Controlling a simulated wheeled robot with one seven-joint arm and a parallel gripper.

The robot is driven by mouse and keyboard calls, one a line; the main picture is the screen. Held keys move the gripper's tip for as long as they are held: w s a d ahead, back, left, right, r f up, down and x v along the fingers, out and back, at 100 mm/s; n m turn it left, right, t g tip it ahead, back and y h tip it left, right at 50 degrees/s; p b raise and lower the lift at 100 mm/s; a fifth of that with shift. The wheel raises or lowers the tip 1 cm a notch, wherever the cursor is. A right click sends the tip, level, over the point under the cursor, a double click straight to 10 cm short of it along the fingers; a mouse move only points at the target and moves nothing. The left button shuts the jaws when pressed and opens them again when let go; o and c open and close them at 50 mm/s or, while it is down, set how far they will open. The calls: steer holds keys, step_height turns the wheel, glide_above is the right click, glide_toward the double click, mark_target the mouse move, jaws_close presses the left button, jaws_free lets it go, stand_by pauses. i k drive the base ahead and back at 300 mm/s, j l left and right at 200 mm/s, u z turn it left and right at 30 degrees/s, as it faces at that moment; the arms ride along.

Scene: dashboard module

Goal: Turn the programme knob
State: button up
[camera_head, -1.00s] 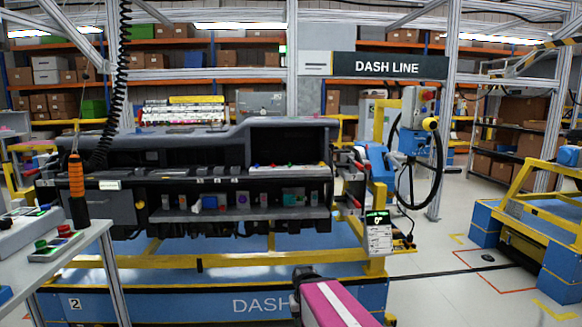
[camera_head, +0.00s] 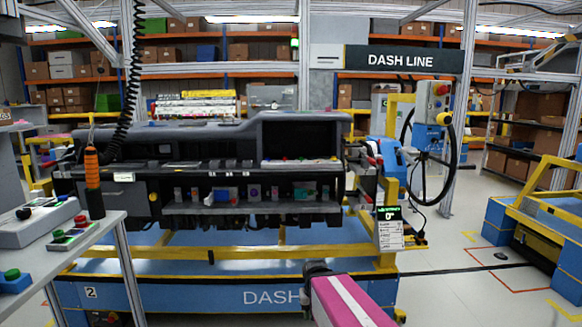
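No part is clearly marked as the programme knob. A small black knob (camera_head: 24,213) sits on a sloped grey console (camera_head: 48,218) on the work table at the left edge. A pink arm link of mine with a white stripe rises from the bottom edge, with a dark end in front of the dashboard stand. My gripper's fingers do not show, so I cannot see whether it holds anything. The dashboard module (camera_head: 215,150) rests on its blue and yellow stand in the middle.
An orange-handled tool (camera_head: 92,170) hangs by a coiled cable. A control box (camera_head: 434,98) stands right.

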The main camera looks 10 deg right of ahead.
mark_target(23, 213)
steer(key=u, duration=1.75)
